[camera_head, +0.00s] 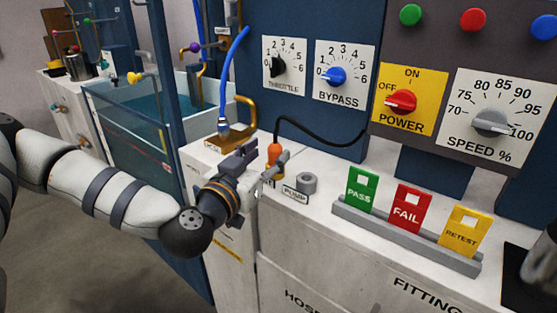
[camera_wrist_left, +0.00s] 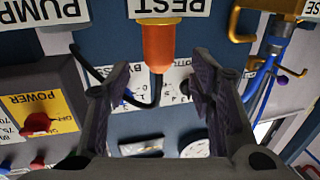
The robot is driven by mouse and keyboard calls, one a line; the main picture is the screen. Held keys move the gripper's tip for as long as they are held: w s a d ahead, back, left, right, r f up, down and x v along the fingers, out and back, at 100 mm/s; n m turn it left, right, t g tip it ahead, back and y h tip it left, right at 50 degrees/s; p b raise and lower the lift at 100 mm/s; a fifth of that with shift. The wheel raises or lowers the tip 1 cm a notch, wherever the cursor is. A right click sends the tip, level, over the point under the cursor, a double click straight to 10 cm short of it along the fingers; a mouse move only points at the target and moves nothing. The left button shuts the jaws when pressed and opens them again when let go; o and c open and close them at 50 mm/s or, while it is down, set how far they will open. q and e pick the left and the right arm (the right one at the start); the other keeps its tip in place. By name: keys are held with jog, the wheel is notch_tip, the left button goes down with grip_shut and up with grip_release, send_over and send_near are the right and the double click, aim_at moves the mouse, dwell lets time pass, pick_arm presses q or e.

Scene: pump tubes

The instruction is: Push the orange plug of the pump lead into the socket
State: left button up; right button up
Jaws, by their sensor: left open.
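The orange plug (camera_head: 274,153) stands upright at the spot labelled REST, with its black lead arching from its top to the panel. In the left wrist view, which is upside down, the plug (camera_wrist_left: 158,48) lies ahead between the lines of the fingers. The grey round socket (camera_head: 306,183) stands just right of the plug, behind the PUMP label; its opening is empty. My left gripper (camera_head: 264,161) is open around or just in front of the plug; contact cannot be told. It shows in the left wrist view (camera_wrist_left: 163,80) with nothing clamped. My right gripper is not in view.
A blue hose (camera_head: 234,75) and a brass bent pipe (camera_head: 246,108) stand close left of the plug. A grey rack (camera_head: 405,238) holds PASS, FAIL and RETEST tags to the right. The control panel (camera_head: 345,125) rises behind. The counter before the socket is clear.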

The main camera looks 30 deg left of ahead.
aim_at(272, 147)
pick_arm(q)
jog(key=w, duration=0.4)
jog(key=shift+w+a+r, duration=0.2)
jog(key=shift+w+a, duration=0.05)
jog(key=shift+a, duration=0.05)
grip_shut()
jog(key=shift+r, duration=0.15)
